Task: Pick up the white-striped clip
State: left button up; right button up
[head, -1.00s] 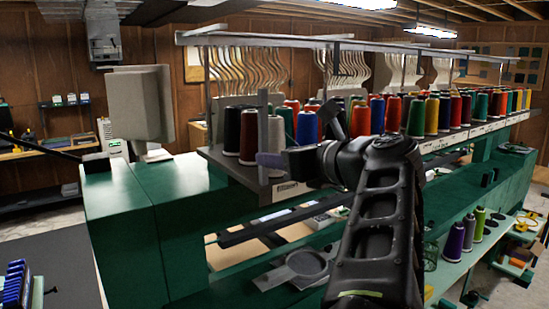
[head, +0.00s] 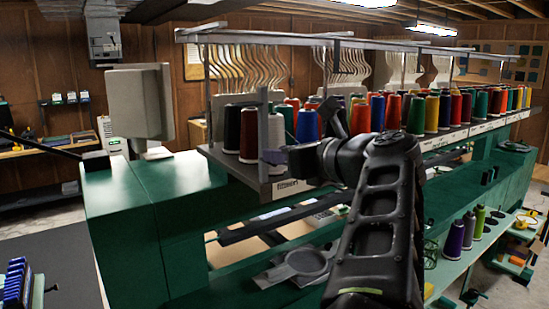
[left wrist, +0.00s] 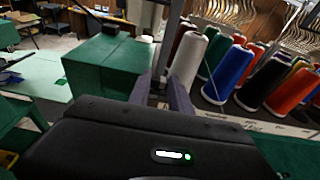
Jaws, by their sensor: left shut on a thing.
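My left gripper (head: 272,157) is in front of the near end of the spool shelf in the head view, partly hidden by its own wrist. In the left wrist view its two grey-purple fingers (left wrist: 162,94) are close together, shut on a small dark thing (left wrist: 158,86). This thing sits where the white-striped clip could be, but it is too small and dark for me to make out any white stripes. I see no white-striped clip clearly elsewhere. My right gripper is not in view.
Thread spools (head: 417,114) stand in rows on the shelf, close beside the left gripper. The green machine body (head: 150,215) lies to the left and below. Blue pieces in a rack (head: 17,283) are at bottom left.

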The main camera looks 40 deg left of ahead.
pick_arm(q)
grip_shut()
jog(key=shift+r, duration=0.1)
jog(key=shift+r, duration=0.55)
notch_tip(320, 180, up, 17)
jog(key=p, duration=0.4)
jog(key=shift+f, duration=0.2)
